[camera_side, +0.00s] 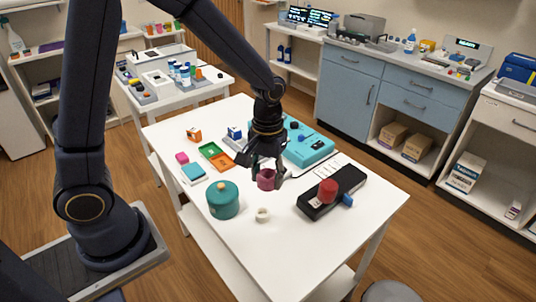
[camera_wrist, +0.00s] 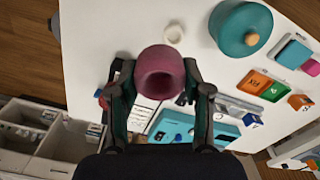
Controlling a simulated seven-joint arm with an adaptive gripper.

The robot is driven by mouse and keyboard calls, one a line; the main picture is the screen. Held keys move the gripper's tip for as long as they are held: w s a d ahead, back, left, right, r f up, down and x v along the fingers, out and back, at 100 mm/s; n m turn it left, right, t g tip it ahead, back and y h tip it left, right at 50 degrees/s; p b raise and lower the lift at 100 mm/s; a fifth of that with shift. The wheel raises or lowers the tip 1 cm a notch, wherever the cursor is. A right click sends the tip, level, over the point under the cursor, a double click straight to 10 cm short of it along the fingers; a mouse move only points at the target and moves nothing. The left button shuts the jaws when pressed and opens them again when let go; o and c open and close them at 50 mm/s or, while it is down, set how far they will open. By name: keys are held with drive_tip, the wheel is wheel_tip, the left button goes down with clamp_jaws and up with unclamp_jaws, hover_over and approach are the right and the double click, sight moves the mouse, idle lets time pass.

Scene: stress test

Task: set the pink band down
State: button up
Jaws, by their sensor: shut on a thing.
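The pink band (camera_side: 266,180) is a short, dark pink ring, held between the fingers of my gripper (camera_side: 266,168) over the middle of the white table (camera_side: 270,255). In the wrist view the pink band (camera_wrist: 160,65) sits between the two fingertips of my gripper (camera_wrist: 159,82), with its round opening facing the camera. The fingers are shut on its sides. I cannot tell whether its underside touches the table.
A teal lidded pot (camera_side: 222,202) and a small white ring (camera_side: 262,215) stand near the band. A black device (camera_side: 318,205) with a red cylinder (camera_side: 328,190) is to the right. A teal case (camera_side: 308,152) lies behind. The table's front is clear.

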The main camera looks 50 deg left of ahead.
drive_tip(key=w+a+n, duration=0.3)
drive_tip(key=a+n, duration=0.6)
drive_tip(key=a, duration=1.7)
drive_tip(key=w+a+f, duration=0.2)
drive_tip(key=w+f, duration=0.1)
drive_tip(key=w, duration=0.1)
drive_tip(key=w+a+f, duration=0.1)
drive_tip(key=w+f, duration=0.2)
drive_tip(key=w, duration=0.1)
drive_tip(key=w+a+f, duration=0.2)
drive_tip(key=w+f, duration=0.1)
drive_tip(key=shift+w+a, duration=0.3)
drive_tip(key=shift+w, duration=0.1)
drive_tip(key=shift+w+a+f, duration=0.15)
drive_tip(key=shift+w+f, duration=0.15)
drive_tip(key=shift+f, duration=0.05)
drive_tip(key=shift+w+f, duration=0.1)
drive_tip(key=shift+f, duration=1.5)
drive_tip(key=shift+f, duration=0.25)
